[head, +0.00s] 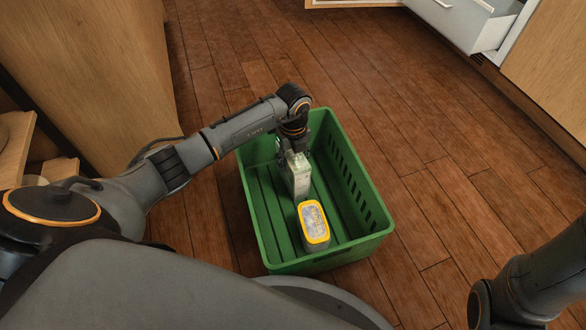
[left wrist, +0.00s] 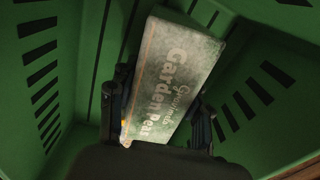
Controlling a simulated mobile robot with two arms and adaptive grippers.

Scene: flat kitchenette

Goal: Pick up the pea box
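The pea box (head: 299,178) is a pale grey-green carton inside the green crate (head: 265,240), and it looks upright in the head view. In the left wrist view the pea box (left wrist: 176,85) shows its "Garden Peas" lettering, slanted between the fingers. My left gripper (head: 292,152) reaches down into the crate at the top of the box. In the left wrist view the fingers of my left gripper (left wrist: 162,108) lie on either side of the box, very close to its edges. I cannot tell whether they press on it. My right gripper is out of view.
A yellow-rimmed container (head: 313,224) with a pale top stands in the crate just in front of the pea box. The crate's slotted walls surround both. Wooden floor (head: 450,210) is clear to the right. An open drawer (head: 462,22) juts out at the back right.

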